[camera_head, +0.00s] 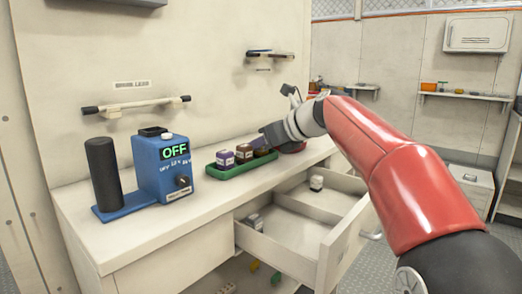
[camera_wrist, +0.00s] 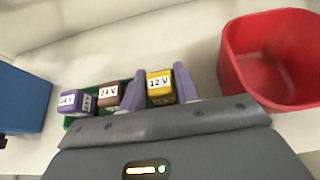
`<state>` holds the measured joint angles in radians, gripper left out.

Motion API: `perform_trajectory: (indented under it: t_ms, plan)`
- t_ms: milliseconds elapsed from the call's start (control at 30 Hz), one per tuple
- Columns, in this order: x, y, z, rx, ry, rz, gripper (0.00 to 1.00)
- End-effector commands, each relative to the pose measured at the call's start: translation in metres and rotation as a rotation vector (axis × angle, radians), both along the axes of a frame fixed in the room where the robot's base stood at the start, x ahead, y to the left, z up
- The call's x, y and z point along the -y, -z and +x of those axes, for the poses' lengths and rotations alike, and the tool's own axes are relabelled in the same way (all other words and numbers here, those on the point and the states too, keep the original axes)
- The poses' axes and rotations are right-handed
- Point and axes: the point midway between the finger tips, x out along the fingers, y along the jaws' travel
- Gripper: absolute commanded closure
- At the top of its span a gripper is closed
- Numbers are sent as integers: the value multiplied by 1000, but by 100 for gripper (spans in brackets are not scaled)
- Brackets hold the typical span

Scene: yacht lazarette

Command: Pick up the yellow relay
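The yellow relay (camera_wrist: 159,87), labelled 12 V, sits at the right end of the green tray (camera_wrist: 72,122) in the wrist view. My gripper (camera_wrist: 158,78) is open, with one finger on each side of the yellow relay. A small gap shows at the left finger; the right finger is very close to the relay or touching it. In the head view my gripper (camera_head: 268,138) is low over the right end of the green tray (camera_head: 232,173) and hides the yellow relay.
Purple (camera_wrist: 77,103) and brown (camera_wrist: 109,96) relays stand left of the yellow one. A red bin (camera_wrist: 250,85) is close on the right. A blue tester (camera_head: 163,170) reading OFF stands left of the tray. An open drawer (camera_head: 290,262) juts out below the counter.

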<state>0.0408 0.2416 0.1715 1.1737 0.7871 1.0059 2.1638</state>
Motion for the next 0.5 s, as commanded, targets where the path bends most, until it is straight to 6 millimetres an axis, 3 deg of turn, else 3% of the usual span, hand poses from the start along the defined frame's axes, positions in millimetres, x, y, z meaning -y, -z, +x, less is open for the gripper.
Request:
perform_trajectory:
  t_ms: [33,200,500]
  plan:
    - [0,0,0,0,0,0,73]
    - [0,0,0,0,0,0,95]
    - [0,-1,0,0,0,0,97]
